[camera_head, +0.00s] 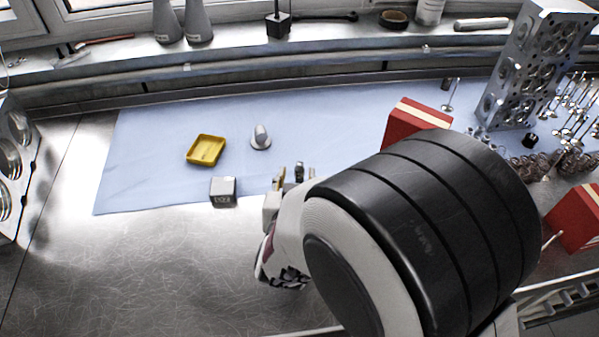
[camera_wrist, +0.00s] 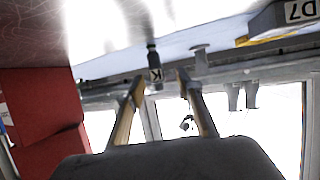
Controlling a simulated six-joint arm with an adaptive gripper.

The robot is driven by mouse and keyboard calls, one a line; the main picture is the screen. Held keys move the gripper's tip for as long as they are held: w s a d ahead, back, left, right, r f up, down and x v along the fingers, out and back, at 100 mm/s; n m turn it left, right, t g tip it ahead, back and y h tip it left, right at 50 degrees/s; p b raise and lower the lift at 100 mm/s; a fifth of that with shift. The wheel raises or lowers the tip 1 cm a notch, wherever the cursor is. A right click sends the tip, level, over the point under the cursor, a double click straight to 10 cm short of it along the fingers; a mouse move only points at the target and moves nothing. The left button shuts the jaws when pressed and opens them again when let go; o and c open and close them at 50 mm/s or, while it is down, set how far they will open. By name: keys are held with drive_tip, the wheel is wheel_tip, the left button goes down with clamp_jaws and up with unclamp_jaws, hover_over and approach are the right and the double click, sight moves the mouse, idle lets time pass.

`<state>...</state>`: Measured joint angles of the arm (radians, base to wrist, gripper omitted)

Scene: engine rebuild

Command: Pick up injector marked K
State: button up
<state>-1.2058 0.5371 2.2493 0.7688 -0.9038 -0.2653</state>
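The injector marked K (camera_wrist: 154,66) is a slim dark and grey piece with a white K label, seen upside down in the wrist view. My gripper (camera_wrist: 160,80) is open, with one finger on each side of the injector. I see gaps between it and both fingers. In the head view, my gripper (camera_head: 290,182) is low over the blue mat's front edge, largely hidden by my arm. A small dark upright piece (camera_head: 299,172), apparently the injector, shows at the fingers there.
On the blue mat (camera_head: 150,165) are a yellow tray (camera_head: 206,161) and a grey rounded piece (camera_head: 261,142). A grey block (camera_head: 223,192), marked D7 in the wrist view (camera_wrist: 290,16), stands left of my gripper. A red box (camera_head: 415,122) and cylinder head (camera_head: 530,70) stand right.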

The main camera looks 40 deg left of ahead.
sight(299, 173)
drive_tip(key=shift+x, duration=2.2)
drive_tip(key=shift+w+d, duration=0.1)
drive_tip(key=shift+d, duration=0.1)
drive_tip(key=shift+c, duration=0.4)
drive_tip(key=shift+r, duration=0.1)
clamp_jaws()
